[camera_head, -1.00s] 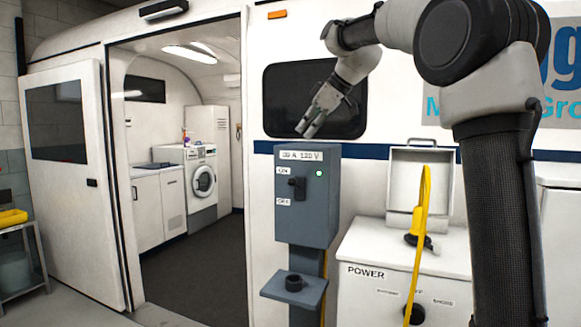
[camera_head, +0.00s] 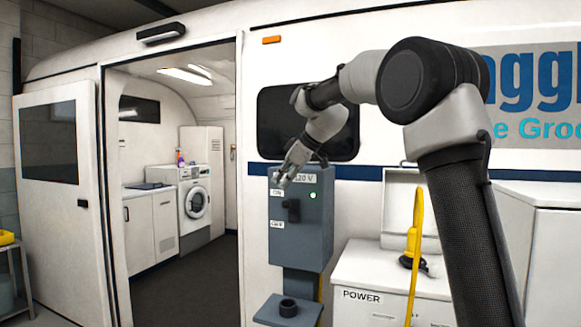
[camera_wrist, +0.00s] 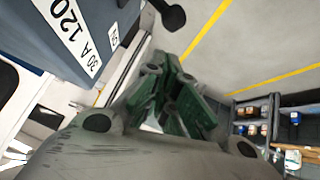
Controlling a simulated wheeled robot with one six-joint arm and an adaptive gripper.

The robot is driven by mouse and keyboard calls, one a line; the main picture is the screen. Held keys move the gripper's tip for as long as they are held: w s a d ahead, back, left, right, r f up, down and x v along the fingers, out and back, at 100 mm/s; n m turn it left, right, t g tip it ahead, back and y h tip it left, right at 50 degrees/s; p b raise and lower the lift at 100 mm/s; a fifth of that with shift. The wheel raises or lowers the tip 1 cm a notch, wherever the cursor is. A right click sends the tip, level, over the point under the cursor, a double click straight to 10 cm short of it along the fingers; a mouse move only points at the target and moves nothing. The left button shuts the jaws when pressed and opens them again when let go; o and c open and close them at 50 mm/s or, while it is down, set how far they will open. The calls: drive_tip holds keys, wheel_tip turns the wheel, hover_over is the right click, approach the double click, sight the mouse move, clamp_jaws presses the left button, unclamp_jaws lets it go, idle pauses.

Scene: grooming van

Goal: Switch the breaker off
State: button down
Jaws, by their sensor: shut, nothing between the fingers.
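The grey breaker box (camera_head: 314,240) stands in front of the van wall, with a label reading 120 V and a lit green light (camera_head: 313,195). Its black lever (camera_head: 291,207) is on the front face, level with a point between the ON label (camera_head: 277,193) and the OFF label (camera_head: 276,224), nearer ON. My gripper (camera_head: 283,178) is shut and empty, just in front of the box's upper left, above the lever. In the wrist view my gripper (camera_wrist: 185,105) points past the box (camera_wrist: 40,65); the dark lever knob (camera_wrist: 173,17) shows at the top. I see no contact with the lever.
A shelf (camera_head: 289,310) with a black socket sits below the box. A white POWER cabinet (camera_head: 370,305) with a yellow cable (camera_head: 415,235) stands to the right. The van doorway is open at left. The wrist view shows a stocked rack (camera_wrist: 255,125) and clear floor.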

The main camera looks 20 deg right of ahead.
sight(285, 202)
drive_tip(key=shift+d+f, duration=0.2)
drive_tip(key=shift+f, duration=0.55)
drive_tip(key=shift+d+f, duration=0.2)
drive_tip(key=shift+f, duration=0.5)
drive_tip(key=shift+s+a+f+t+h, duration=0.2)
drive_tip(key=shift+s+f+t+h, duration=0.05)
drive_tip(key=shift+f+t+h, duration=0.1)
wheel_tip(285, 202, down, 6)
drive_tip(key=s+a+n+t+h, duration=0.1)
drive_tip(key=s+t, duration=0.1)
drive_tip(key=shift+s+a+n, duration=0.2)
drive_tip(key=shift+a+n, duration=0.1)
drive_tip(key=shift+a, duration=0.1)
drive_tip(key=shift+r+t, duration=0.1)
drive_tip(key=shift+t, duration=0.15)
drive_tip(key=shift+r, duration=0.7)
